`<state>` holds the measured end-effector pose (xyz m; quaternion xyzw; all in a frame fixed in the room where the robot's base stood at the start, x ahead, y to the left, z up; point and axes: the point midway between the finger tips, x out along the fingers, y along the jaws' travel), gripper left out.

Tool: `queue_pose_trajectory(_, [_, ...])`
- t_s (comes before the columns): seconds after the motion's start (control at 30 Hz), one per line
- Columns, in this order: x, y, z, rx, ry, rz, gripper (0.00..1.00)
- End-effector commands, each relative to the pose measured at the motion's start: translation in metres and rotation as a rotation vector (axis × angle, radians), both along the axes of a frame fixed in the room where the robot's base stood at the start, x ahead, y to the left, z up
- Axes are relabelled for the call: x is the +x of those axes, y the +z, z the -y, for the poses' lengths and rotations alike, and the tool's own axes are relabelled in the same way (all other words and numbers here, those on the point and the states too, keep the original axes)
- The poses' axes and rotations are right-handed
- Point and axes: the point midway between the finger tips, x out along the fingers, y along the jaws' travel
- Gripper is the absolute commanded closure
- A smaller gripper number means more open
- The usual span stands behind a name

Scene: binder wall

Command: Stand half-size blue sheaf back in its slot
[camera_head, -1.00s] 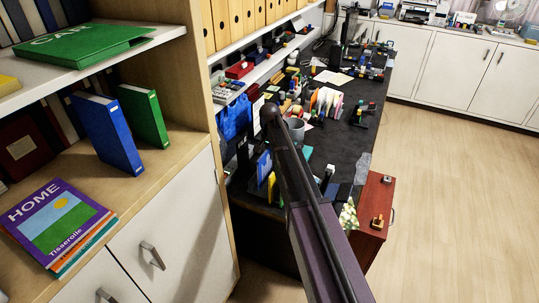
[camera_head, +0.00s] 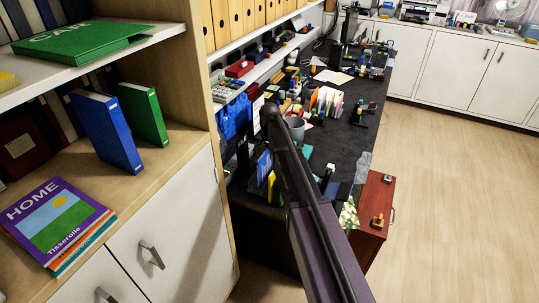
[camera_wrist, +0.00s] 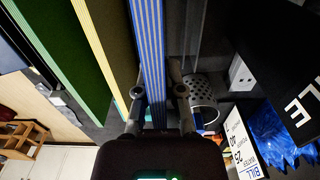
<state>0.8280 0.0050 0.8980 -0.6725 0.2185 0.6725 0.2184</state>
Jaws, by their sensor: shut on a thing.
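In the wrist view, the blue sheaf (camera_wrist: 150,50) stands between the two fingers of my gripper (camera_wrist: 160,100). Its striped page edge faces the camera, and the fingers are shut on its lower part. Left of it in the same view are an olive-brown sheaf with a pale yellow edge (camera_wrist: 108,45) and a green one (camera_wrist: 70,50). In the head view, a small blue panel (camera_head: 264,163) shows beside my arm on the dark desk. I cannot tell there whether it is the held sheaf. My gripper is hidden in that view, and the sheaf's slot is not clearly visible.
A perforated grey cup (camera_wrist: 201,100) is close right of my gripper. Labelled papers (camera_wrist: 240,150) and a blue crumpled bag (camera_wrist: 268,130) lie farther right. The dark desk (camera_head: 335,118) is cluttered. A shelf unit (camera_head: 213,170) stands left; the floor (camera_head: 450,190) is clear at right.

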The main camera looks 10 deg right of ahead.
Motion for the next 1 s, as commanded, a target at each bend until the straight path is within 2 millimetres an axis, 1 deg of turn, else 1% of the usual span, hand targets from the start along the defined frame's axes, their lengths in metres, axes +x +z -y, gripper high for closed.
queue_pose_trajectory(0.27, [0.0, 0.0, 0.0, 0.0, 0.0, 0.0, 1.0])
queue_pose_trajectory(0.8, [0.0, -0.014, 0.0, 0.0, 0.0, 0.0, 1.0])
queue_pose_trajectory(1.0, [0.0, -0.016, 0.0, 0.0, 0.0, 0.0, 1.0])
